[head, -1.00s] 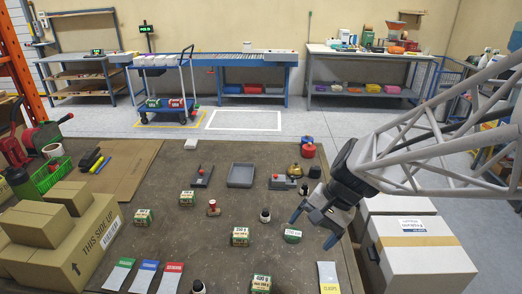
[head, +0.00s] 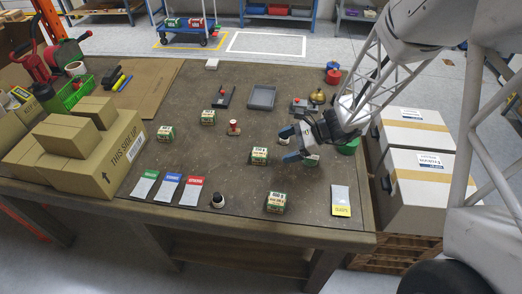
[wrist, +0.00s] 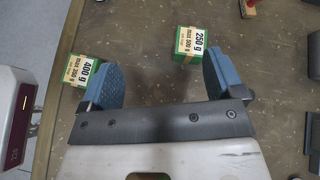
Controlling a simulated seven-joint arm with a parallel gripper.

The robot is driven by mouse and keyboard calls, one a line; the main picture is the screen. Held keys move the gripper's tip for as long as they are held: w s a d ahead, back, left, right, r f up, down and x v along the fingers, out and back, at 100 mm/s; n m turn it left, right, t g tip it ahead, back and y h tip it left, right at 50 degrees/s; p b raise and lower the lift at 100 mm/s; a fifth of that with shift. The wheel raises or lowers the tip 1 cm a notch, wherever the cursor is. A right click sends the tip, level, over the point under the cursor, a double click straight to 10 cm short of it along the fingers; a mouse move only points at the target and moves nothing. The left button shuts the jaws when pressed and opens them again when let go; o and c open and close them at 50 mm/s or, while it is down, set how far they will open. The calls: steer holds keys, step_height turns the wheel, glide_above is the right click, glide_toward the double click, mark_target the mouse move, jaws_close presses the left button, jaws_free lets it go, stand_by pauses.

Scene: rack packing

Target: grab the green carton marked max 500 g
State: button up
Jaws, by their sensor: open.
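A small green and white carton (head: 259,155) on the table reads "250 g" and, in the wrist view (wrist: 190,42), "max 500 g". There it stands ahead of the right finger, close to its tip. A similar carton (head: 276,202) stands nearer the table's front edge. In the wrist view (wrist: 84,72) it reads "400 g", its smaller line seems to be "max 350 g", and it is by the left finger. My gripper (head: 287,146) is open, its blue fingers wide apart with nothing between them, just right of the 250 g carton. It also shows in the wrist view (wrist: 157,68).
Two more green cartons (head: 208,117) (head: 165,133) stand to the left. A red stamp (head: 233,128), a dark pot (head: 218,200) and flat packets (head: 169,187) are around. Brown boxes (head: 110,150) fill the left.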

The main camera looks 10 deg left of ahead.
mark_target(266, 153)
steer(key=w+f+m, duration=0.1)
steer(key=f, duration=0.1)
steer(key=w+a+f+m+t+y, duration=0.1)
steer(key=w+f, duration=0.1)
steer(key=f, duration=0.1)
steer(key=w+a+f+m, duration=0.1)
steer(key=f, duration=0.1)
steer(key=shift+w+a+f+m+y, duration=0.1)
steer(key=shift+w+f+m+y, duration=0.05)
steer(key=shift+m+y, duration=0.2)
steer(key=shift+x, duration=1.3)
steer(key=shift+a, duration=0.1)
steer(key=shift+x, duration=2.5)
steer(key=shift+w, duration=0.1)
steer(key=shift+c, duration=0.4)
steer(key=c, duration=1.1)
